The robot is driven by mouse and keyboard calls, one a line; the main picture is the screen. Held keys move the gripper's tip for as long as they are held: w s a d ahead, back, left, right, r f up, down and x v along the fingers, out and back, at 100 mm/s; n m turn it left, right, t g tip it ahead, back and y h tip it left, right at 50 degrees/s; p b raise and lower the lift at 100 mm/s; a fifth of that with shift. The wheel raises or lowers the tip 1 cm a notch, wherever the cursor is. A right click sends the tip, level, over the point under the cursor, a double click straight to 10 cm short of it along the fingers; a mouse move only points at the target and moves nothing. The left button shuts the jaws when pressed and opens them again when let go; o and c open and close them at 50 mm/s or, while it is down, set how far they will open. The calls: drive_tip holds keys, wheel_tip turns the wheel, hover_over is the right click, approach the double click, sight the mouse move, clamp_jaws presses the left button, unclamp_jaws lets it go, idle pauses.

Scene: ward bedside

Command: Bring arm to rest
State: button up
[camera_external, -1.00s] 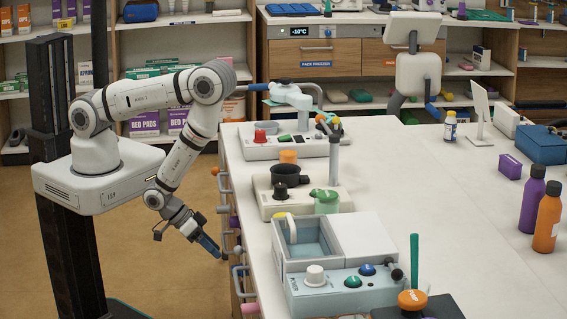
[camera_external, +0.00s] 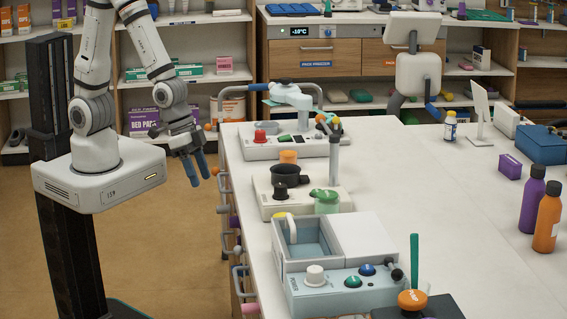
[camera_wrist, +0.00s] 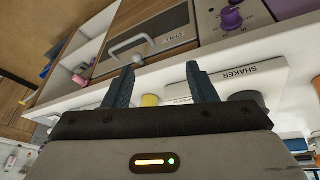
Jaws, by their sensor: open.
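My gripper (camera_external: 194,166) hangs at the left of the bench, in front of the back shelves, with its blue fingers pointing down and apart. It is open and nothing is between the fingers. My arm is folded up above its base, with the upper part leaving the top of the external view. In the wrist view my gripper (camera_wrist: 160,85) shows two spread fingers with the bench and its drawers beyond them.
The white bench (camera_external: 420,175) stands to the right with several devices along its near edge. Drawer handles (camera_external: 240,280) stick out from its left side. A device labelled SHAKER (camera_wrist: 240,80) shows in the wrist view. Shelves (camera_external: 190,18) stand behind; the floor (camera_external: 165,255) left of the bench is clear.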

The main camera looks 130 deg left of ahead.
drive_tip(key=s+d+r+m+g, duration=0.1)
drive_tip(key=s+d+r+m, duration=0.3)
drive_tip(key=s+r, duration=0.9)
wheel_tip(320, 180, up, 2)
drive_tip(key=shift+r+b, duration=0.1)
drive_tip(key=shift+b, duration=0.2)
drive_tip(key=shift+d, duration=0.1)
drive_tip(key=shift+c, duration=0.4)
